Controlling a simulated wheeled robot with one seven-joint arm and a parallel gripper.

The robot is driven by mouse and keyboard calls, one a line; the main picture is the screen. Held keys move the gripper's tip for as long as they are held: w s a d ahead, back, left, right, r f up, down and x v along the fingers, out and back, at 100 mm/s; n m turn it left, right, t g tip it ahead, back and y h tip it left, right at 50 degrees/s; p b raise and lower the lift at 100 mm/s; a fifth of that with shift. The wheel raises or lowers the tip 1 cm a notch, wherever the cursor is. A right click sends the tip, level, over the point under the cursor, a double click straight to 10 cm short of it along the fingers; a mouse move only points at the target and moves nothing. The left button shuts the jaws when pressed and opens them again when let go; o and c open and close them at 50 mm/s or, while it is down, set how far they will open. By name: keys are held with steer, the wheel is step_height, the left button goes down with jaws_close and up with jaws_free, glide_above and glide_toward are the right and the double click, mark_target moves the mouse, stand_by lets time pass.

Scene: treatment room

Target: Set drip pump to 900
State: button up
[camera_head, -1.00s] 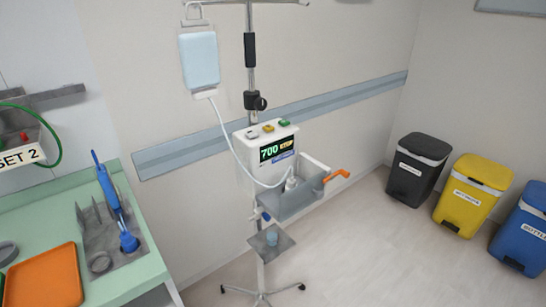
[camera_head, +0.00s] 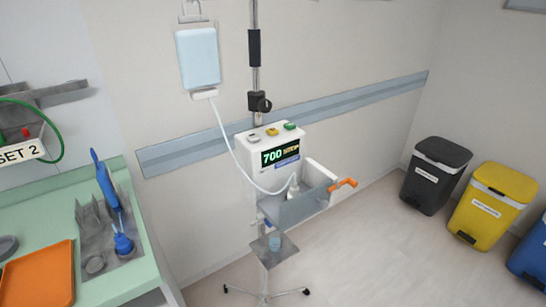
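The drip pump (camera_head: 262,176) is a white box on a wheeled drip stand against the wall. Its dark display (camera_head: 280,155) reads 700 in green, with smaller yellowish text beside it that I cannot read. On top are a grey button (camera_head: 254,137), a yellow button (camera_head: 272,132) and a green button (camera_head: 290,126). A grey tray (camera_head: 290,212) with an orange handle (camera_head: 342,184) joins the pump's front right side and holds a small white bottle (camera_head: 293,187). A pale blue drip bag (camera_head: 199,58) hangs above left, with a white tube running to the tray. My gripper is not in view.
A green-topped counter (camera_head: 125,290) at the left carries an orange tray (camera_head: 40,275) and a grey holder with blue tools (camera_head: 108,195). Grey, yellow and blue bins (camera_head: 436,172) stand at the right. The floor between stand and bins is clear.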

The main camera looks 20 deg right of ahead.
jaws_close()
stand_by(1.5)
